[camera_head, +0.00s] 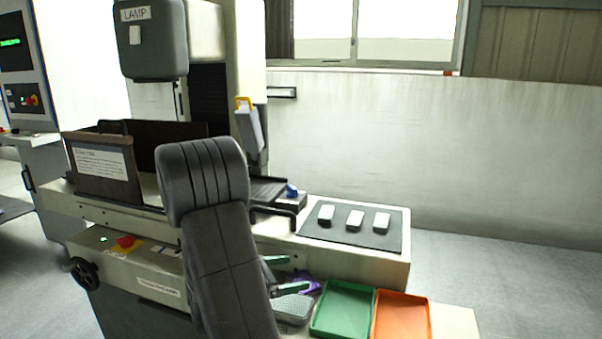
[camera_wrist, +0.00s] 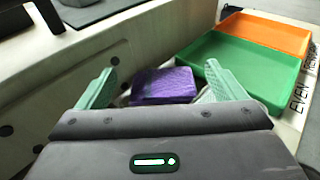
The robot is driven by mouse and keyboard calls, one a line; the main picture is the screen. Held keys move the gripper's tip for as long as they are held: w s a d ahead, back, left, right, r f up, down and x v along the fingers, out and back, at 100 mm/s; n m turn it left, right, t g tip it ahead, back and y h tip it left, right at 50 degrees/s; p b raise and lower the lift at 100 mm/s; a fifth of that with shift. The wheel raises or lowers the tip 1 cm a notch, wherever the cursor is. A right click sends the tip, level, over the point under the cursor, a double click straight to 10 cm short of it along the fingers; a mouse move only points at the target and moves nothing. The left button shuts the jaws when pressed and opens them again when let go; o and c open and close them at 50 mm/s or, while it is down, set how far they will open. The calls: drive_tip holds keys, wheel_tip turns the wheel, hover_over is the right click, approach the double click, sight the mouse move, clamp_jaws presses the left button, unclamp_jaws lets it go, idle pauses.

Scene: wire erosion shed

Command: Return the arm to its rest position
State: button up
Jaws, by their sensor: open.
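My gripper (camera_head: 284,274) is low beside the front of the machine, at the end of my dark grey arm, which fills the middle of the head view. In the wrist view its two pale green fingers (camera_wrist: 161,88) stand wide apart. A purple block or pad (camera_wrist: 165,84) lies beyond and between them, and I see no finger closed on it. The purple thing also shows in part in the head view (camera_head: 307,281), just left of the green tray. My arm hides part of the machine front.
A green tray (camera_head: 341,311) and an orange tray (camera_head: 402,317) lie on a low shelf at right. Above, a dark mat (camera_head: 343,242) carries three white blocks (camera_head: 354,218). The machine's head marked LAMP (camera_head: 153,50) hangs at upper left. Floor at right is clear.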

sight(297, 275)
drive_tip(key=shift+w+d+f+b, duration=0.2)
drive_tip(key=shift+w+d+f, duration=0.15)
drive_tip(key=shift+d, duration=0.25)
drive_tip(key=shift+w+d+f+b, duration=0.25)
drive_tip(key=shift+d+f, duration=0.1)
drive_tip(key=shift+d, duration=0.25)
drive_tip(key=shift+f, duration=0.25)
drive_tip(key=shift+r, duration=0.15)
drive_tip(key=shift+r, duration=0.15)
